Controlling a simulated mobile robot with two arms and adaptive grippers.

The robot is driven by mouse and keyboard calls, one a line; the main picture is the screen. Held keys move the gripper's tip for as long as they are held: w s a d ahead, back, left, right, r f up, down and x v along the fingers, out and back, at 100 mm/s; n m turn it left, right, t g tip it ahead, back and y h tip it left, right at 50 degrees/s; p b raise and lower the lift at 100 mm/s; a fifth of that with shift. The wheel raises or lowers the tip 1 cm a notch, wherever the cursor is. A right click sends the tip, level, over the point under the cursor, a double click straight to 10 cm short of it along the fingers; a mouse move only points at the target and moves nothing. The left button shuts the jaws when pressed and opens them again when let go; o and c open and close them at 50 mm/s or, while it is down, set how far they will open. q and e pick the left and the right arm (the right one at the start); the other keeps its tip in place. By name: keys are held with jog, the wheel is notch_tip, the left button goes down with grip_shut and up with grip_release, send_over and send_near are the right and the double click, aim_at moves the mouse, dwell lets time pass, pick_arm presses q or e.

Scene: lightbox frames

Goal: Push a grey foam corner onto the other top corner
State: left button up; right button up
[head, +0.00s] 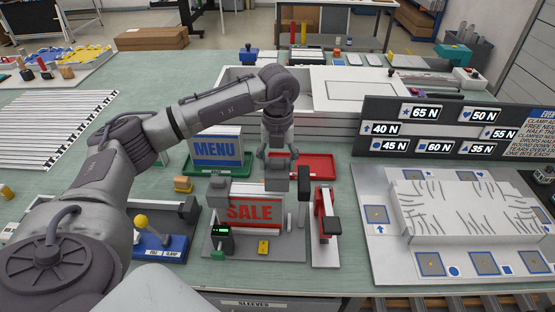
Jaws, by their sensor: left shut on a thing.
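A lightbox frame with a red SALE panel (250,212) stands upright in a grey fixture (285,243) at the front middle. One grey foam corner (217,189) sits at its top left corner. My left gripper (278,160) points down over its top right corner and is shut on a second grey foam corner (278,182). This foam is at or just above the top right corner; I cannot tell whether it is fully seated. The frame's lower edge is partly hidden by a small device with a green display (223,238). My right gripper is not in view.
A red clamp-like stand (327,215) is close to the right of the fixture. A MENU frame (217,149) stands on a green tray behind; a red tray (318,167) lies behind right.

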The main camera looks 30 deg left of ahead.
pick_arm(q)
jog(key=shift+f+b, duration=1.35)
jog(key=shift+f, duration=0.65)
jog(key=shift+f+b, duration=1.3)
jog(key=shift+f, duration=0.5)
jog(key=shift+f, duration=0.25)
jog(key=o, duration=0.9)
jog(key=shift+o, duration=0.2)
jog(key=shift+a, duration=0.15)
